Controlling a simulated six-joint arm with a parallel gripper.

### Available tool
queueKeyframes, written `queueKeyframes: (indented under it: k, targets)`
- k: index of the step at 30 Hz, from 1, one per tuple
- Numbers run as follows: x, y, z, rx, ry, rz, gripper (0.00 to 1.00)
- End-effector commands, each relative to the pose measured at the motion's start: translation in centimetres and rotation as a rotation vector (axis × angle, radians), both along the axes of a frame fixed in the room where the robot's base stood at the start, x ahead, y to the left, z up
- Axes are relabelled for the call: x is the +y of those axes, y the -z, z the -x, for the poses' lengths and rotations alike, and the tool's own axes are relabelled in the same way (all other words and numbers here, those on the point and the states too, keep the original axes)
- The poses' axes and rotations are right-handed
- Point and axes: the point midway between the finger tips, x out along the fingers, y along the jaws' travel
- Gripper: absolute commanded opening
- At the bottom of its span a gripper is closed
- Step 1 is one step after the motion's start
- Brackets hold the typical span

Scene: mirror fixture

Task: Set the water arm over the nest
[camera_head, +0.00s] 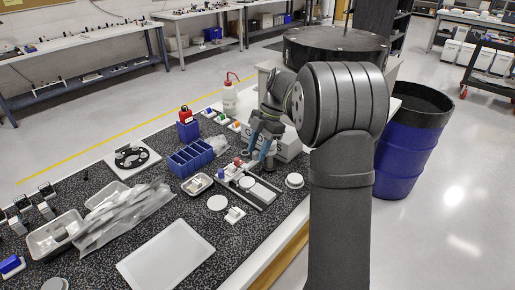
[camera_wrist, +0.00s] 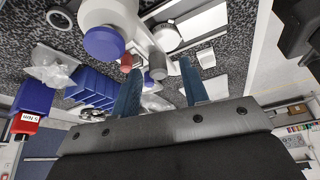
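The fixture (camera_head: 262,194) is a dark narrow base with pale blocks on the speckled bench, below and in front of my gripper (camera_head: 259,146). A red knob (camera_wrist: 126,62), a blue-ended white cylinder (camera_wrist: 104,42) and a small grey post (camera_wrist: 157,66) show close by in the wrist view. My gripper (camera_wrist: 161,92) has its two blue fingers spread apart. The grey post appears in the gap between them, but I cannot tell whether it is within their reach. Nothing is visibly gripped. I cannot pick out the water arm or the nest with certainty.
Blue bins (camera_head: 190,158) stand left of the fixture. A red-capped wash bottle (camera_head: 229,98) stands behind, and a grey box (camera_head: 288,145) is close behind my gripper. White round pads (camera_head: 294,181) lie nearby. A white tray (camera_head: 166,256) lies at the front.

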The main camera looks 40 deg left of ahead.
Motion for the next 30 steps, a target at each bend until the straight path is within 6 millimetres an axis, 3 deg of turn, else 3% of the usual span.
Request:
queueKeyframes:
  k: [11, 30]
  targets:
    - [0.0, -0.7, -0.3, 0.000, 0.002, -0.001, 0.40]
    - [-1.3, -13.3, -5.4, -0.001, 0.002, -0.001, 0.40]
